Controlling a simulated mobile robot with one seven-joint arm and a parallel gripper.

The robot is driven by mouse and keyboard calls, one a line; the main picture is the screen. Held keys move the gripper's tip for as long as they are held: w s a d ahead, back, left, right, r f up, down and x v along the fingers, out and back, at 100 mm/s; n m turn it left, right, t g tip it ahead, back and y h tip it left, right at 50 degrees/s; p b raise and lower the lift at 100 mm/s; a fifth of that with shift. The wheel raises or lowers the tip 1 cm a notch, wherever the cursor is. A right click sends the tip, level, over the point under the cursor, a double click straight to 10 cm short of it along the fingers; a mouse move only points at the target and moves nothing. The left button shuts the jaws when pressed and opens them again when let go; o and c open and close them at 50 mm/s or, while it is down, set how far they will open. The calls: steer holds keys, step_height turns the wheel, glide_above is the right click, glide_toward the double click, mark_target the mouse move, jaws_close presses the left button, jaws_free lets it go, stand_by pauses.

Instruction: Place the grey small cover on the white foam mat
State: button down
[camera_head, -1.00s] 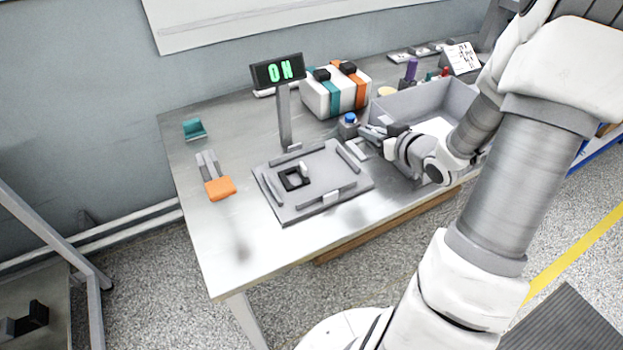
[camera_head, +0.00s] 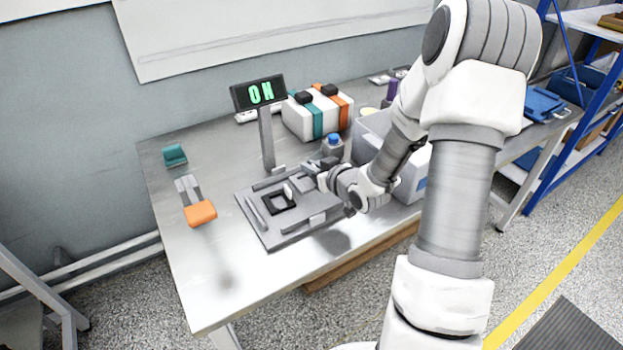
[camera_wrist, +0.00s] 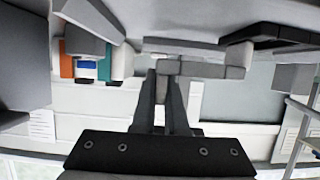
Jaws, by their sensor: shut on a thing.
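My gripper (camera_head: 306,180) is shut on a small grey piece, which looks like the grey small cover (camera_wrist: 205,68). In the wrist view the fingers (camera_wrist: 160,98) close on it, and it sticks out past their tips. In the head view my gripper is over the back right part of the grey fixture plate (camera_head: 268,235); I cannot tell whether the piece touches it. A black square frame (camera_head: 279,204) with a small pale lever (camera_head: 289,190) sits on the plate. I cannot make out the white foam mat for certain; my arm hides much of the grey bin.
A display (camera_head: 259,94) reading ON stands on a post behind the plate. A blue-topped button (camera_head: 334,140), a white case (camera_head: 315,115) with teal and orange straps, and the grey bin (camera_head: 367,140) are close by. An orange-ended tool (camera_head: 201,213) and teal block (camera_head: 174,154) lie left.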

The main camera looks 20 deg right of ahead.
mark_target(312, 185)
steer(key=shift+f+b, duration=0.3)
steer(key=shift+f, duration=1.35)
steer(key=shift+f, duration=0.2)
steer(key=c, duration=0.9)
jaws_free()
steer(key=shift+c, duration=0.2)
